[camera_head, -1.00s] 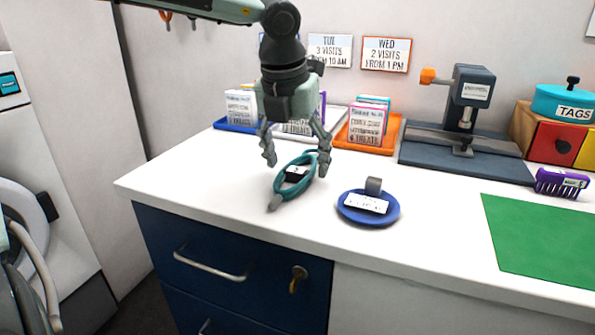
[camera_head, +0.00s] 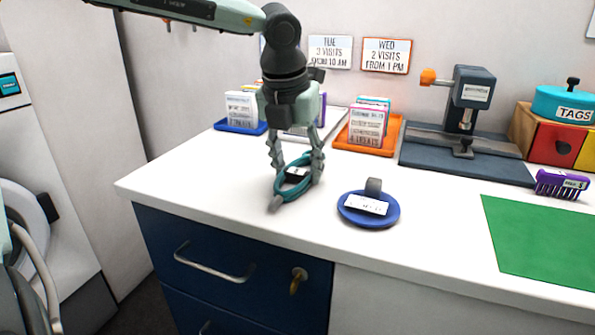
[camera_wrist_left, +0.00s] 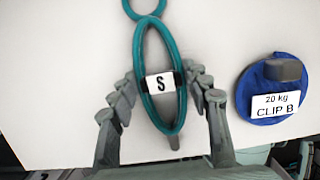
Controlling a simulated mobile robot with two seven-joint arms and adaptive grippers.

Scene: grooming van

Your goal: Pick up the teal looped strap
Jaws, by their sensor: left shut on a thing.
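The teal looped strap (camera_head: 288,194) lies on the white counter near its front edge, with a grey end toward the front and a dark tag in its middle. In the left wrist view the strap (camera_wrist_left: 140,52) is a long narrow loop with a smaller ring at the top and a white label reading S. My left gripper (camera_head: 298,174) points down over the strap with a finger on each side, and is shut on it. The strap looks to be at counter level; any lift is too small to tell. My right gripper is not in view.
A blue round clip (camera_head: 355,216) labelled 20 kg CLIP B lies just right of the strap. Card trays, one orange (camera_head: 390,147), stand behind the gripper. A dark press (camera_head: 465,165), a purple comb (camera_head: 562,187) and a green mat (camera_head: 540,240) are farther right.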

